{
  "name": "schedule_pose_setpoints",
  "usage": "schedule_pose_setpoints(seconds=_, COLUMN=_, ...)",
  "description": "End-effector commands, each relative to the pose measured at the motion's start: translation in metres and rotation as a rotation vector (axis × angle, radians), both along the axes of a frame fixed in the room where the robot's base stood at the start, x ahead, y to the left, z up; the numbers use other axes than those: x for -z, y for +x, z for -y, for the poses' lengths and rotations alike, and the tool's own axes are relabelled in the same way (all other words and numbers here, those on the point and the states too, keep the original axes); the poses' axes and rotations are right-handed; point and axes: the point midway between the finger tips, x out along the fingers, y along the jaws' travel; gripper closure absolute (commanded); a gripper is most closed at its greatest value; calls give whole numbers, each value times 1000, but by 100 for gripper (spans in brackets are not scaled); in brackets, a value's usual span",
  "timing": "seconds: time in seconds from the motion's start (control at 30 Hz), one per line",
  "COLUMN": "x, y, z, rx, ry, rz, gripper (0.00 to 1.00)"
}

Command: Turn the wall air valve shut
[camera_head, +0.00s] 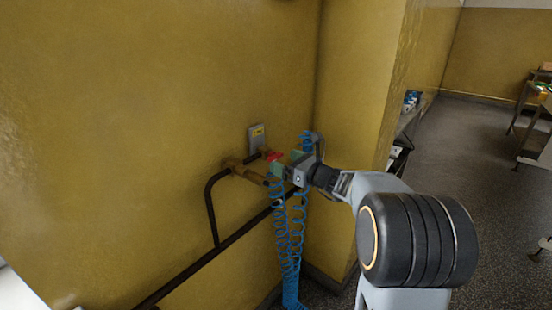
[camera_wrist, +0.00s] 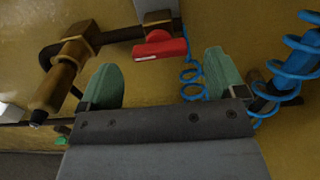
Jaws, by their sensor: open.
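The wall air valve has a red handle (camera_head: 274,156) on brass and dark pipework against the yellow wall. In the wrist view the red handle (camera_wrist: 160,48) lies just beyond the fingertips, between them sideways and nearer the right finger. The brass valve body (camera_wrist: 158,18) shows directly above the handle. My gripper (camera_head: 285,167) is open, with its two green-padded fingers apart; in the wrist view the gripper (camera_wrist: 160,75) holds nothing. In the head view the fingers partly cover the pipework near the handle. I cannot tell whether a finger touches the handle.
A coiled blue air hose (camera_head: 287,235) hangs right below my gripper, and its coils (camera_wrist: 295,60) lie close to the right finger. A brass fitting (camera_wrist: 62,72) juts out at left. A dark pipe (camera_head: 225,243) runs along the wall. A wall corner stands to the right.

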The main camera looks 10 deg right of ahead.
Motion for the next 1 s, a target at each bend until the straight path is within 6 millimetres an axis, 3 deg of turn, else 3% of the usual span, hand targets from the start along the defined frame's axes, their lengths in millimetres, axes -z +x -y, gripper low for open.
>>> schedule_pose_setpoints(seconds=0.3, x=0, y=29, z=-22, rx=-1, ry=-2, rz=0, gripper=11)
schedule_pose_setpoints(seconds=0.73, x=0, y=34, z=-25, rx=-1, ry=-1, rz=0, gripper=11)
schedule_pose_setpoints(seconds=1.0, x=0, y=34, z=-25, rx=-1, ry=-1, rz=0, gripper=36)
